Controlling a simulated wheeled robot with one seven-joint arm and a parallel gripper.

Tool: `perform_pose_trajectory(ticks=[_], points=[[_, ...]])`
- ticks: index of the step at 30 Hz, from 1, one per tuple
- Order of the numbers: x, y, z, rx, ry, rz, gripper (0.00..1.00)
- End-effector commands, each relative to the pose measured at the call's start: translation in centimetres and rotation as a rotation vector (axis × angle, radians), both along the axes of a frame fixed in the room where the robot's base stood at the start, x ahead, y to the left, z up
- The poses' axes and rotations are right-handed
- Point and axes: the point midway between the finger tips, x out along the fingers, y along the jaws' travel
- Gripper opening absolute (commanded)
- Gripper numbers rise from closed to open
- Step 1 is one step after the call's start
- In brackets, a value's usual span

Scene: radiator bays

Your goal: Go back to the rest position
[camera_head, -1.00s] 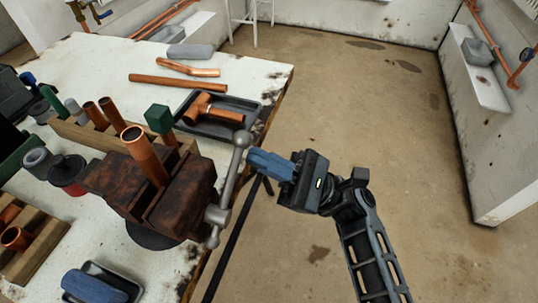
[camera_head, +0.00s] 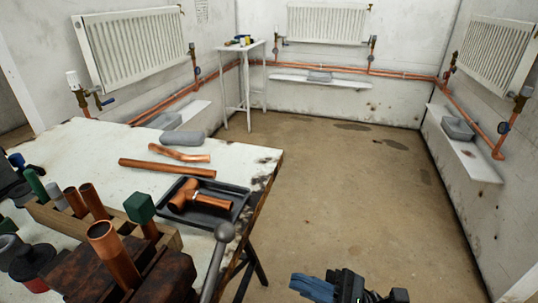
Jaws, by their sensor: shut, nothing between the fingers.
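My gripper (camera_head: 313,288) shows at the bottom edge of the head view, right of the workbench (camera_head: 105,135) and over the floor. Its blue fingers are shut and empty. The rest of my arm is mostly cut off by the lower edge. The gripper is apart from the bench and the vise.
A rusty vise (camera_head: 160,278) holds an upright copper pipe (camera_head: 113,255) at the bench's near side; its handle (camera_head: 222,240) sticks out toward my gripper. A black tray (camera_head: 225,190) holds a copper tee (camera_head: 188,196). A white stand (camera_head: 243,85) is at the back. The floor (camera_head: 340,200) is clear.

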Motion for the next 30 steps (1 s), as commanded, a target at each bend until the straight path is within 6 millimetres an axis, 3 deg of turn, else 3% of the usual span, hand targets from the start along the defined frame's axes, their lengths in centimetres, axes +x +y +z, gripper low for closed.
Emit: perform_pose_trajectory(ticks=[5, 10, 14, 18, 22, 26, 30], points=[[-1.3, 1.7, -1.9, -0.098, 0.028, -0.076, 0.0], [-4.8, 4.5, -7.0, -0.392, 0.053, -0.271, 0.0], [-8.2, 4.8, -11.0, -0.677, 0.018, -0.431, 0.0], [-12.2, 3.1, -14.0, -1.001, -0.077, -0.576, 0.0], [-16.1, 0.0, -14.9, -1.31, -0.219, -0.684, 0.0], [-19.8, -4.0, -13.6, -1.613, -0.421, -0.761, 0.0], [-23.2, -8.4, -9.6, -1.917, -0.706, -0.808, 0.0]])
